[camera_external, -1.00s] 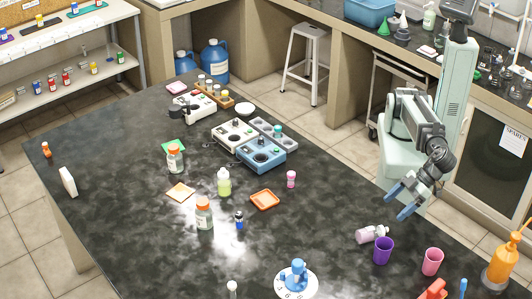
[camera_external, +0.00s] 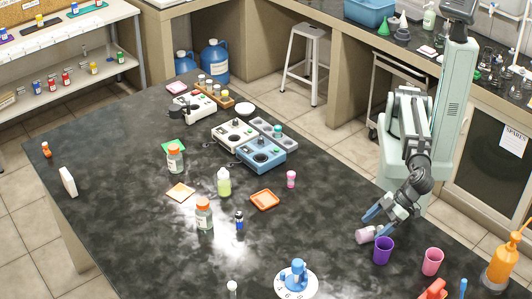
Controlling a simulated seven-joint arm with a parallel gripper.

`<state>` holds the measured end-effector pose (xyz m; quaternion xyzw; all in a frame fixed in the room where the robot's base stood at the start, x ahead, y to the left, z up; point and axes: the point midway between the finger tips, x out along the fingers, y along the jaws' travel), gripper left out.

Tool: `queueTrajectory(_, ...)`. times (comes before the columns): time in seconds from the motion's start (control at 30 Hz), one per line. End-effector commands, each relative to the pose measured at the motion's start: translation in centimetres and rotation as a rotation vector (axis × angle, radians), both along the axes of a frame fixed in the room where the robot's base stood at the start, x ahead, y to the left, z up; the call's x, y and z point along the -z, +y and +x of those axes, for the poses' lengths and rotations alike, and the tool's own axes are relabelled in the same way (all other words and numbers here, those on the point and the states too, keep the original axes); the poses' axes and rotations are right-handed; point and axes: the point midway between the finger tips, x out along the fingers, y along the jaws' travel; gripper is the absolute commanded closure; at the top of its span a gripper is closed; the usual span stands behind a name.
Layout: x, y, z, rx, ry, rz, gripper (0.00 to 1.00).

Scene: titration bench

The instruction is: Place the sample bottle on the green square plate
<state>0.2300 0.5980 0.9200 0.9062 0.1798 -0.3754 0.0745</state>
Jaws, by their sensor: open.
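No readable label shows which bottle is the sample bottle. My gripper (camera_external: 378,220) is open and empty, with its blue fingers pointing down just above and beside the lying bottle. The arm hides part of the bottle's cap end.
A purple cup (camera_external: 383,250) stands close in front of the lying bottle, with a pink cup (camera_external: 432,262) to its right.

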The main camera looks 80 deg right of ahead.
Motion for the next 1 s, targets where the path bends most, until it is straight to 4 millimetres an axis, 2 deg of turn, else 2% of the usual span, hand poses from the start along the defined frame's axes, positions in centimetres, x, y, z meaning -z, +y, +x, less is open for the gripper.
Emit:
queueTrajectory(0.23,2.1,1.0,2.1,0.001,0.000,-0.001,0.17)
queueTrajectory(0.5,2.3,1.1,2.4,0.000,0.000,0.000,0.17)
queueTrajectory(1.0,2.3,1.1,2.3,0.000,0.000,0.000,0.64)
